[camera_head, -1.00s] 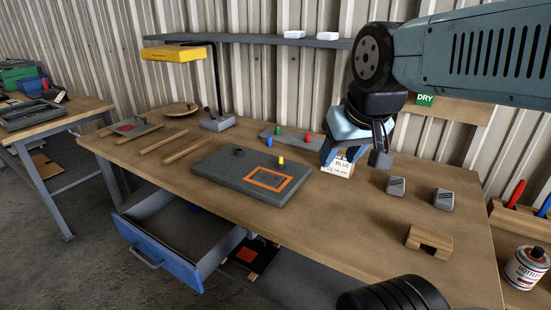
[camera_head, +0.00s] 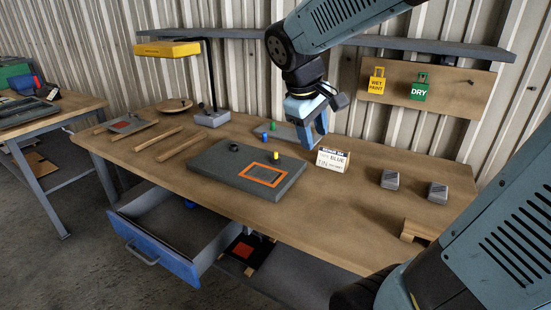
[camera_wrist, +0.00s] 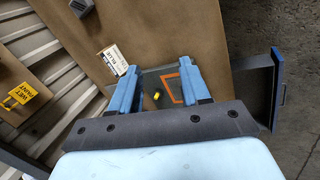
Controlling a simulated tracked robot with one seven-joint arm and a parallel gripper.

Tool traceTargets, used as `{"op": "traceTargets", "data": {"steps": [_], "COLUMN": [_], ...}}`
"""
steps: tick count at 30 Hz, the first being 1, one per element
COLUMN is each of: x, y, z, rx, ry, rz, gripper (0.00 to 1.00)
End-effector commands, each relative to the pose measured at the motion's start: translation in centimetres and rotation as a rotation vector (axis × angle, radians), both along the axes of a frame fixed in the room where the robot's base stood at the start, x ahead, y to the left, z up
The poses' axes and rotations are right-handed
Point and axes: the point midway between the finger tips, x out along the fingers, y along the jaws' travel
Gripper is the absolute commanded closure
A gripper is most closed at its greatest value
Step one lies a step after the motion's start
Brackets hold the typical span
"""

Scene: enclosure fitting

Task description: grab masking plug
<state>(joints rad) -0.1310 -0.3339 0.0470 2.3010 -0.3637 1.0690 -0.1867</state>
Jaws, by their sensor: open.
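Small coloured plugs show in the head view. A yellow plug (camera_head: 276,155) stands on the dark grey panel (camera_head: 215,166), just behind its orange rectangle (camera_head: 262,175). A blue plug (camera_head: 264,138) and a green plug (camera_head: 273,126) stand on a grey mat (camera_head: 288,130) at the back. No red plug shows; my gripper covers part of the mat. My gripper (camera_head: 312,137) is open, pointing down above the bench, right of these plugs. In the wrist view, the yellow plug (camera_wrist: 155,96) appears between the fingers (camera_wrist: 157,72), beyond and apart from them. Nothing is held.
A card marked BLUE (camera_head: 332,159) stands close right of my gripper. Two grey blocks (camera_head: 390,180) and a wooden block (camera_head: 421,231) are on the right. A lamp (camera_head: 211,117) and wooden strips (camera_head: 180,146) are left. An open drawer (camera_head: 160,233) juts out in front.

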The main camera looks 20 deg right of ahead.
Motion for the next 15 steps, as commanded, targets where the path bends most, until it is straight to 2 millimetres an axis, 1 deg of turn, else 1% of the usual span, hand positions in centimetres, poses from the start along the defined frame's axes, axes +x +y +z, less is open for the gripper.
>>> {"op": "traceTargets", "data": {"steps": [1, 8, 15], "x": [1.1, 5.7, 10.8], "y": [0.2, 0.9, 2.3], "z": [-0.4, -1.8, -3.8], "rx": [-0.035, -0.203, -0.378], "ry": [0.034, 0.171, 0.308], "rz": [0.037, 0.202, 0.376], "gripper": [0.54, 0.54, 0.54]}}
